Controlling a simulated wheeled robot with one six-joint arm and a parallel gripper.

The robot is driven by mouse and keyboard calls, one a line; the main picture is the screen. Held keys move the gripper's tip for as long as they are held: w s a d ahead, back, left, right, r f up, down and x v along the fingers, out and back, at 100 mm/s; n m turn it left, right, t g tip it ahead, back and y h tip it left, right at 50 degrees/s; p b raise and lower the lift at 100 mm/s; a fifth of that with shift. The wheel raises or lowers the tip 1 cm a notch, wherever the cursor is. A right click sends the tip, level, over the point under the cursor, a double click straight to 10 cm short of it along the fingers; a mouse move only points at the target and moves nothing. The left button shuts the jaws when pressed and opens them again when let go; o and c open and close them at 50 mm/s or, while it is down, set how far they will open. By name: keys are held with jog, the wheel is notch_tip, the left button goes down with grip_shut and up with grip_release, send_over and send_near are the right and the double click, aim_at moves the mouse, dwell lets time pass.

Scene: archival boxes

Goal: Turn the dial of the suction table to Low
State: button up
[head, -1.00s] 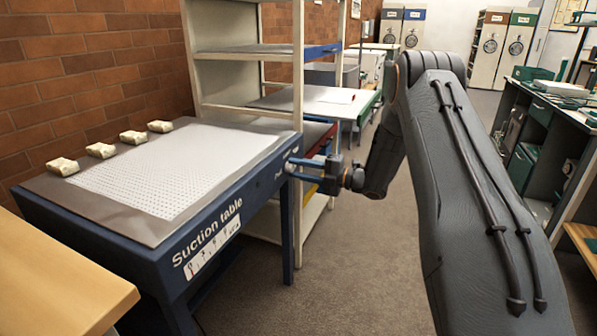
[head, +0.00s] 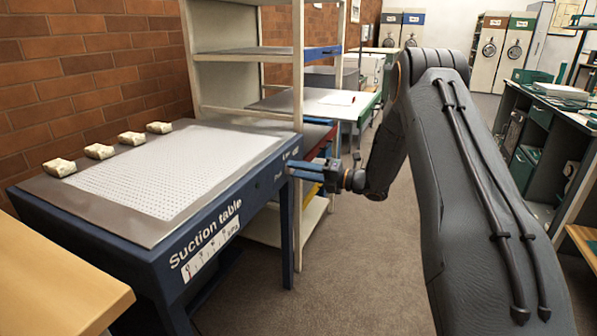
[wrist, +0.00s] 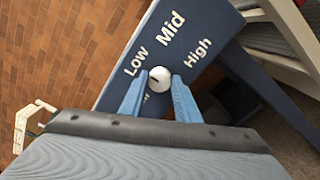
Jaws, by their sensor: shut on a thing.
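The suction table (head: 60,205) is blue with a white perforated top and stands at the left in the head view. Its dial (wrist: 159,75) is a round white knob with a short dark mark, in the middle of the wrist view. The mark sits on the knob's left side, roughly between "Low" and a lower label that is partly hidden by a finger. "Low", "Mid" and "High" are readable around it. My gripper (wrist: 157,83) is shut on the dial, with one blue finger on each side. In the head view my gripper (head: 296,171) meets the table's right corner and hides the dial.
Several small cream blocks (head: 100,151) lie along the table's back left edge. A shelf unit (head: 298,100) stands close behind the gripper. A wooden surface (head: 60,280) is at the front left. The floor (head: 350,260) between the table and my arm is clear.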

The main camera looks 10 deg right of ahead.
jog(key=shift+f, duration=0.1)
jog(key=o, duration=1)
jog(key=shift+o, duration=0.2)
jog(key=v, duration=0.8)
jog(key=shift+a, duration=0.1)
